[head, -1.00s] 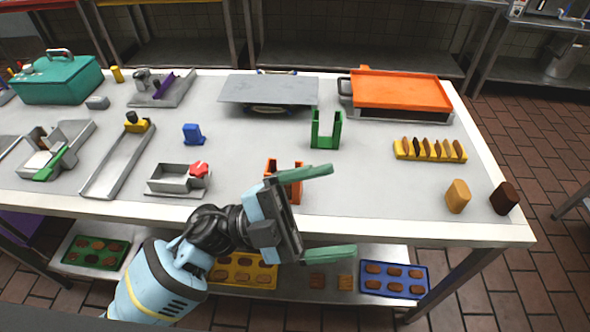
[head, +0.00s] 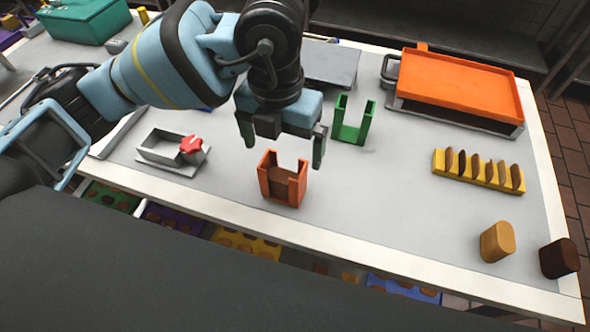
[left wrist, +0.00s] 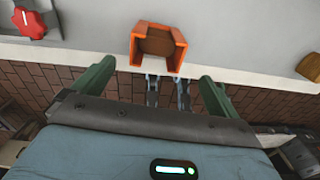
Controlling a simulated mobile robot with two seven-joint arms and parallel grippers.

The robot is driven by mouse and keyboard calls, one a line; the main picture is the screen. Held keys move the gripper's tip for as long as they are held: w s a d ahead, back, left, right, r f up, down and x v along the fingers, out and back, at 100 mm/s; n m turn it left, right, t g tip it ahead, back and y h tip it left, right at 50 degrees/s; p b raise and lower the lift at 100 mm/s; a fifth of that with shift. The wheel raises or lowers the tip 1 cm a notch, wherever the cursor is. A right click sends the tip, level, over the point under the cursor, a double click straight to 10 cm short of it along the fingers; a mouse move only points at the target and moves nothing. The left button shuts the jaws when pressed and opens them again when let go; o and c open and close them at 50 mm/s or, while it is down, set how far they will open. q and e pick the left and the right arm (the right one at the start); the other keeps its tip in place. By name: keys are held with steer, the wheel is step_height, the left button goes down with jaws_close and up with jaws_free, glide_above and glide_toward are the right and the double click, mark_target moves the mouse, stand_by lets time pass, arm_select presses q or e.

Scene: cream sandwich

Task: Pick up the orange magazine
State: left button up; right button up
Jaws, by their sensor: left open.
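The orange magazine (head: 282,180) stands upright on the table near its front edge, with something brown inside it. It also shows in the left wrist view (left wrist: 136,48), at the top middle. My left gripper (head: 283,158) is open and empty, pointing down, just above and behind the magazine in the head view. In the left wrist view its two green fingers (left wrist: 153,80) are spread apart, with the magazine ahead of the gap between them. The fingers do not appear to touch it. My right gripper is not in view.
A green magazine (head: 352,122) stands behind to the right. A metal box with a red knob (head: 191,146) is to the left. A yellow rack of brown pieces (head: 439,164), a tan block (head: 497,242) and a dark block (head: 559,258) are to the right. The table between is clear.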

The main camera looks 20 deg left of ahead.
mark_target(283, 175)
arm_select(q)
steer(key=shift+w+a+f, duration=0.15)
steer(key=shift+w+a, duration=0.05)
steer(key=shift+a, duration=0.1)
step_height(283, 175, down, 2)
steer(key=shift+d+f, duration=0.15)
steer(key=shift+f, duration=2.4)
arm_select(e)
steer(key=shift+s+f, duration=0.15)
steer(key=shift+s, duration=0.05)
arm_select(q)
steer(key=shift+c, duration=0.5)
